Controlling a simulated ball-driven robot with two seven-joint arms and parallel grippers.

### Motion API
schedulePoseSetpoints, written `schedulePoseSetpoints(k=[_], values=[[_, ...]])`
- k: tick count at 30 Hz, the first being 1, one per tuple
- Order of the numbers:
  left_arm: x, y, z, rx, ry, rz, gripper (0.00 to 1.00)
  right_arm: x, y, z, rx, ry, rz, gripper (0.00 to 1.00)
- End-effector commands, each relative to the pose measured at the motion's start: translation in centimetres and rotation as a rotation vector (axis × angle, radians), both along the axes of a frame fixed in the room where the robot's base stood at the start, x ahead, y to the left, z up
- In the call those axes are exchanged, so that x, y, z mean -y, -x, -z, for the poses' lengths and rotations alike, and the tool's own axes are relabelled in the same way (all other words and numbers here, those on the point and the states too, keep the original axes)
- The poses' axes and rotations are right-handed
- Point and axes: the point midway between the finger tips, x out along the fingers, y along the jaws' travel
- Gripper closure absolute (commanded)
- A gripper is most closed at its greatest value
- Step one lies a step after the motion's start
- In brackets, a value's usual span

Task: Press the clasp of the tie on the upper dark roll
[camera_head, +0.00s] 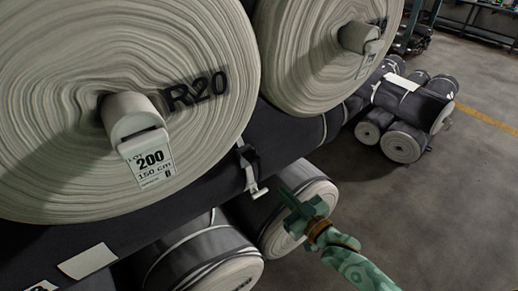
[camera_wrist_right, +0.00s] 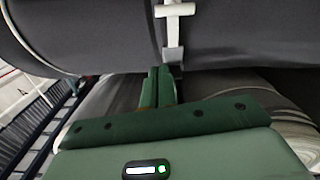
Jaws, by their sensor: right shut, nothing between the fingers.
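The upper dark roll (camera_head: 294,136) lies below the big pale roll ends, with a narrow tie around it. The tie's pale clasp (camera_head: 251,178) hangs on the roll's front side, its small foot sticking out at the bottom. In the right wrist view the clasp (camera_wrist_right: 174,12) is at the top, a pale tab below it, on the dark roll (camera_wrist_right: 245,35). My green right gripper (camera_head: 288,197) is shut and empty, to the right of the clasp and apart from it in the head view. Its fingertips (camera_wrist_right: 160,72) show just below the tab in the wrist view. My left gripper is out of view.
A big pale roll end marked R20 (camera_head: 60,90) carries a tag (camera_head: 150,160) and fills the left. Another roll end (camera_head: 305,50) stands behind. Lower dark rolls (camera_head: 205,250) lie underneath. More rolls (camera_head: 402,140) are stacked at back right. Open floor (camera_head: 440,220) lies right.

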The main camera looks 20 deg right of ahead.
Motion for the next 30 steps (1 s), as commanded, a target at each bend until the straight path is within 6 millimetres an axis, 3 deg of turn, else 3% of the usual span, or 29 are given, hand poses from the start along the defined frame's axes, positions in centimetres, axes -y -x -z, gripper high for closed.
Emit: schedulePoseSetpoints(k=[1, 3, 8, 22, 30], values=[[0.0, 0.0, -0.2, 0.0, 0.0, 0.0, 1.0, -0.7, 0.0, -3.0, 0.065, -0.03, -0.02, 1.0], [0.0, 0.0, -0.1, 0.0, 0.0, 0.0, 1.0, -1.5, 0.2, -6.1, 0.139, -0.071, -0.043, 1.0], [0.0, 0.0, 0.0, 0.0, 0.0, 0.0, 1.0, -2.4, 0.9, -10.2, 0.239, -0.14, -0.07, 1.0], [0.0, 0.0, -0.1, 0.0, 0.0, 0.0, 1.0, -2.4, 0.6, -10.8, 0.258, -0.158, -0.071, 1.0], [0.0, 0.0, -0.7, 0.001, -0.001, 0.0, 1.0, -4.0, -3.3, -12.1, 0.259, -0.158, -0.071, 1.0]])
